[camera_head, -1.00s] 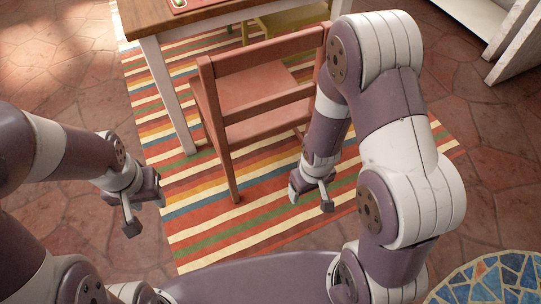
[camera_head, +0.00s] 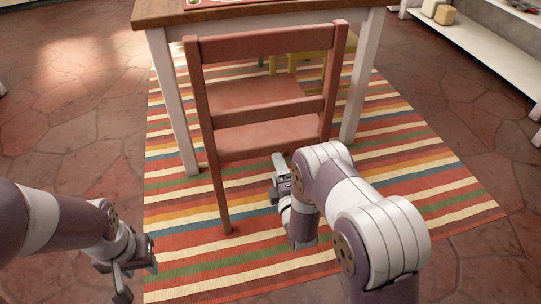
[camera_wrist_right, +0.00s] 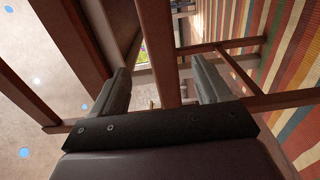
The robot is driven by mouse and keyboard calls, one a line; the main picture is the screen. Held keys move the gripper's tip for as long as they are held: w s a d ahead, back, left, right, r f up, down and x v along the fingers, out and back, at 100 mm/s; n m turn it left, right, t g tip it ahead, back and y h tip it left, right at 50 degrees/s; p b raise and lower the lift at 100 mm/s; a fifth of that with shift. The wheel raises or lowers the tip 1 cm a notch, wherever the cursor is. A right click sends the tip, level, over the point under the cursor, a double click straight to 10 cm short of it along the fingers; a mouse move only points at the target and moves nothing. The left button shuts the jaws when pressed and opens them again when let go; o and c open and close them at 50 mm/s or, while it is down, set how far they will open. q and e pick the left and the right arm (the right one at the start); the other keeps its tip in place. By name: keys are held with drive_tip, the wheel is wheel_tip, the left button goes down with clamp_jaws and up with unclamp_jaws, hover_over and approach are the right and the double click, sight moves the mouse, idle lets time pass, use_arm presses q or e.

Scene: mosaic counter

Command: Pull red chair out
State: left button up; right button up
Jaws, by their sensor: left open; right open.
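The red chair (camera_head: 265,98) stands upright in the middle of the head view, its slatted back toward me and its seat partly beneath the table. My right gripper (camera_head: 279,172) is low, near the chair's lower back side. In the right wrist view, its two fingers (camera_wrist_right: 160,88) are open, with a reddish-brown chair bar (camera_wrist_right: 156,45) running between them; I cannot tell whether they touch it. My right arm hides the chair's near right leg. My left gripper (camera_head: 136,272) is open and empty at the lower left, apart from the chair.
The wooden-topped table (camera_head: 160,13) with white legs stands just beyond the chair. A yellow chair (camera_head: 312,64) is behind it. A striped rug (camera_head: 400,185) lies underneath. White shelving (camera_head: 480,50) is at the upper right. Tiled floor is clear on the left.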

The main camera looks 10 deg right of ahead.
sight(271, 152)
drive_tip(key=w+b, duration=0.1)
drive_tip(key=w, duration=0.2)
drive_tip(key=w+b, duration=0.1)
drive_tip(key=w, duration=0.1)
drive_tip(key=w+b, duration=0.1)
drive_tip(key=w, duration=0.2)
drive_tip(key=shift+w+a+f, duration=0.15)
drive_tip(key=shift+w+f, duration=0.1)
drive_tip(key=shift+w, duration=0.05)
drive_tip(key=shift+w+r, duration=0.15)
drive_tip(key=shift+w, duration=0.35)
clamp_jaws()
drive_tip(key=shift+r, duration=0.15)
